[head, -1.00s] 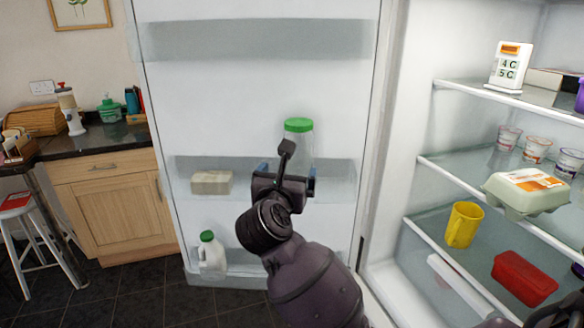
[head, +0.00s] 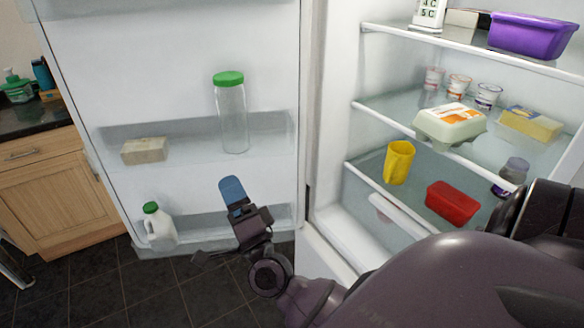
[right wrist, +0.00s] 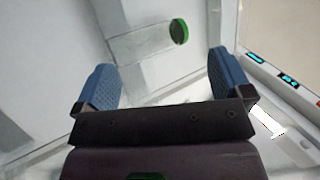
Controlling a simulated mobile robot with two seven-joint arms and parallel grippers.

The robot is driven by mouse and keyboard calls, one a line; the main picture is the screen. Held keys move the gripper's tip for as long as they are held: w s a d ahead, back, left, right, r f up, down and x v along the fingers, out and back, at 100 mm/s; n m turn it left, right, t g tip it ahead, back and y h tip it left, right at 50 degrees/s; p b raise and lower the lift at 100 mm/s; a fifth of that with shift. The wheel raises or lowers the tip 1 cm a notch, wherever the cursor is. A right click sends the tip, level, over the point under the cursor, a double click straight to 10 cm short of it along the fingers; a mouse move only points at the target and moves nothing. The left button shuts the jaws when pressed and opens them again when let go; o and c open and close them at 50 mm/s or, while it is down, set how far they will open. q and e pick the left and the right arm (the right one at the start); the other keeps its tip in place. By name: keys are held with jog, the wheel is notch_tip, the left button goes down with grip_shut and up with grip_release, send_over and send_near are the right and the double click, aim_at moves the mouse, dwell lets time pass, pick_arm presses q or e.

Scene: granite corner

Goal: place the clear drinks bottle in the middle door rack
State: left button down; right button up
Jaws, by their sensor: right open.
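The clear drinks bottle (head: 232,122) with a green lid stands upright in the middle door rack (head: 275,137), at the right part of it. Its lower part shows through the rack's translucent front. My right gripper (head: 234,192) is open and empty, below and in front of the middle rack, apart from the bottle. In the right wrist view the bottle (right wrist: 143,46) lies beyond the two blue fingers (right wrist: 165,85), with nothing between them. My left gripper is not in view.
A pale block (head: 145,151) sits at the left of the middle rack. A milk bottle (head: 159,224) stands in the bottom rack. Fridge shelves at the right hold an egg box (head: 450,124), a yellow cup (head: 398,162), a red tub (head: 452,202) and a purple tub (head: 531,35).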

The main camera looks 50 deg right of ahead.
jog(key=s+f+n+g+y, duration=0.1)
jog(key=s+f+n+g, duration=0.3)
jog(key=f, duration=0.5)
jog(key=s+f+n+g+y, duration=0.2)
jog(key=s+f+n+g, duration=0.2)
jog(key=f+n, duration=0.5)
jog(key=s+d+f+n+g+y, duration=0.1)
jog(key=s+f+n+g, duration=0.3)
jog(key=f, duration=0.6)
jog(key=s+n+y, duration=0.1)
jog(key=s+n, duration=0.1)
jog(key=s, duration=0.1)
jog(key=shift+f, duration=0.25)
jog(key=shift+c, duration=0.3)
